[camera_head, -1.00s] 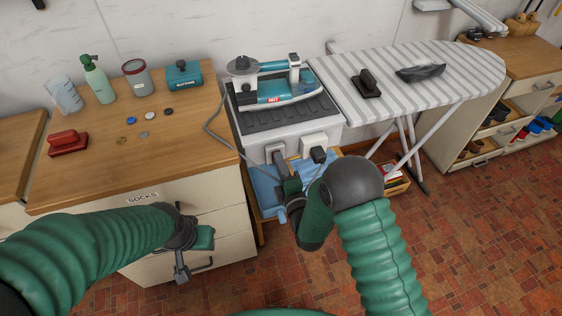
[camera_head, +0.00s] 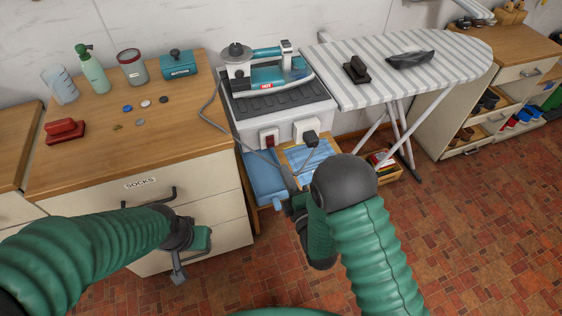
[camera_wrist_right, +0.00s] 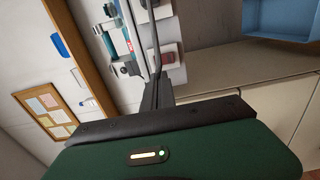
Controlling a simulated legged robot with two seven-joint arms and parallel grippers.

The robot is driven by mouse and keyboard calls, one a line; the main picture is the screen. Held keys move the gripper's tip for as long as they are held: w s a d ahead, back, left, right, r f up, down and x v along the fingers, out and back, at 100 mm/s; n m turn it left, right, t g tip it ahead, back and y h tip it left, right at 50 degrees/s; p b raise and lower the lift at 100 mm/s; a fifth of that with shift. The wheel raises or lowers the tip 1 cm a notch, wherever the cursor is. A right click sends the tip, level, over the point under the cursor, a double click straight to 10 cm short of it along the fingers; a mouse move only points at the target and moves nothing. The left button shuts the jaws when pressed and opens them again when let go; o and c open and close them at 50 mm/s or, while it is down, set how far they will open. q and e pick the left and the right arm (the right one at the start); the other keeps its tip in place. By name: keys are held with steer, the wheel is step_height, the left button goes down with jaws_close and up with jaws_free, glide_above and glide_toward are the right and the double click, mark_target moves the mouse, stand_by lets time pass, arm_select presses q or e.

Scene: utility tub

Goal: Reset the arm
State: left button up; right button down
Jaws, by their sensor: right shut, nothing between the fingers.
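My right arm reaches in from the bottom in the head view. My right gripper (camera_head: 287,177) hangs in front of the ironing station, by its blue lower part, and is shut and empty. Its dark fingers (camera_wrist_right: 157,90) lie together in the right wrist view. My left gripper (camera_head: 178,272) is low in front of the sock drawers; its finger opening is unclear. A teal iron (camera_head: 268,77) with a red HOT label rests on the station's dark ribbed plate. A red switch (camera_head: 269,138) is on the station's front, clear of my gripper.
A striped ironing board (camera_head: 440,50) stands to the right. The wooden counter (camera_head: 185,110) at left holds a green bottle (camera_head: 92,69), a red brush-like object (camera_head: 66,131), a button box (camera_head: 179,64) and several loose buttons. The tiled floor (camera_head: 470,230) at right is open.

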arm_select(q)
steer(key=shift+s+r, duration=0.1)
steer(key=shift+s, duration=0.1)
arm_select(e)
steer(key=v, duration=0.3)
steer(key=shift+r, duration=0.1)
arm_select(q)
steer(key=shift+d, duration=0.1)
arm_select(e)
steer(key=shift+d, duration=0.1)
steer(key=shift+s+r, duration=0.1)
